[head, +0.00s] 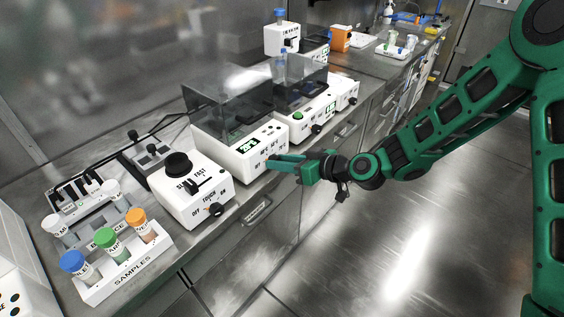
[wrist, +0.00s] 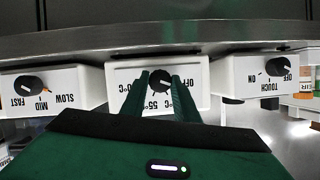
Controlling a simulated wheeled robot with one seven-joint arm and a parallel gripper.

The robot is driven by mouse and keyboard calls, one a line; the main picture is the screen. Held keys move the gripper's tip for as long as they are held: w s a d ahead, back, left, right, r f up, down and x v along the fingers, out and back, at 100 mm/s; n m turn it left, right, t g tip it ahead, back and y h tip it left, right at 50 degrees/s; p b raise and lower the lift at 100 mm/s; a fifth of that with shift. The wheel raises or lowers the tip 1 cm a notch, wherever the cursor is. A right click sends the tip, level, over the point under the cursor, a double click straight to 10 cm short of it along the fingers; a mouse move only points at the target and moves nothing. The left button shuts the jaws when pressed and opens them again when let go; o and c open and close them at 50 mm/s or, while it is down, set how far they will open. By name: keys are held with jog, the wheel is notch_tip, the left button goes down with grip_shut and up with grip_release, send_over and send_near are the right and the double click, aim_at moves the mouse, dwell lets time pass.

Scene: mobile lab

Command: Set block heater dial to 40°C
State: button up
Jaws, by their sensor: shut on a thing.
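I cannot read the display surely. My gripper (head: 270,163) reaches the heater's front from the right in the head view and hides the dial there. In the wrist view, which is upside down, the black dial (wrist: 160,79) sits between the two green fingers of my gripper (wrist: 160,82), shut on it. Labels OFF and 55°C show around the dial; others are partly covered by the fingers. I cannot tell where its pointer is set.
A mixer (head: 190,188) with a black top and an OFF/TOUCH/ON knob stands left of the heater. A sample rack (head: 128,265) holds capped tubes at front left. Open floor lies right of the bench.

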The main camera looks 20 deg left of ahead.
jog(key=shift+w+d+f+m+g+y, duration=0.15)
jog(key=shift+m+g+y, duration=0.25)
jog(key=shift+m, duration=0.45)
jog(key=shift+w+r+m+g+y, duration=0.15)
jog(key=shift+m+g+y, duration=0.25)
jog(key=shift+m, duration=0.5)
jog(key=shift+w+d+f+m+g+y, duration=0.15)
jog(key=shift+w+m+g+y, duration=0.2)
jog(key=shift+m, duration=0.5)
jog(key=shift+a, duration=0.1)
jog(key=o, duration=1.1)
jog(key=shift+c, duration=0.2)
jog(key=shift+s, duration=0.2)
jog(key=w+v, duration=0.1)
jog(key=v, duration=0.9)
jog(key=shift+s+d, duration=0.35)
